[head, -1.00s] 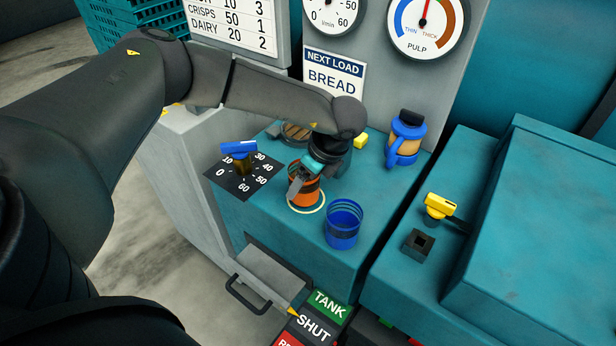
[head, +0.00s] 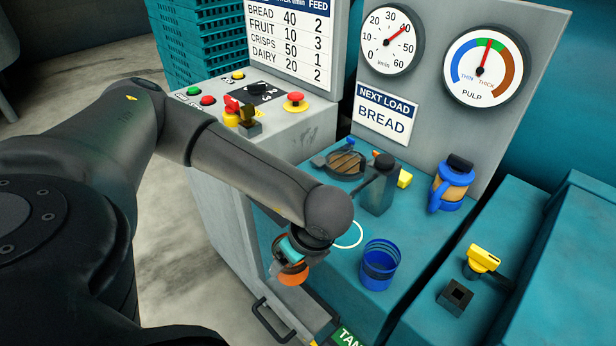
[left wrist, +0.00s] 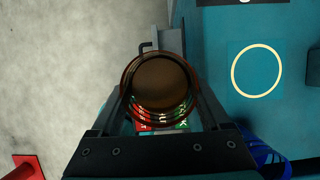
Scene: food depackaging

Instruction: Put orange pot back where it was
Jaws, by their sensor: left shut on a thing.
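The orange pot (head: 292,275) is in my left gripper (head: 285,258), held off the bench by its front left edge. In the left wrist view the pot (left wrist: 160,84) sits between both fingers of the gripper (left wrist: 163,72), its round opening facing the camera and brown inside. A pale ring (head: 348,235) on the teal bench top is empty, to the right of the pot; it also shows in the left wrist view (left wrist: 235,72). My right gripper is not in view.
A blue cup (head: 380,265) stands right of the ring. A blue-handled jug (head: 452,185), a dark post (head: 378,190) and a round grate (head: 345,163) are farther back. A drawer handle (head: 268,318) juts out below the bench edge. A yellow-handled valve (head: 482,260) is at right.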

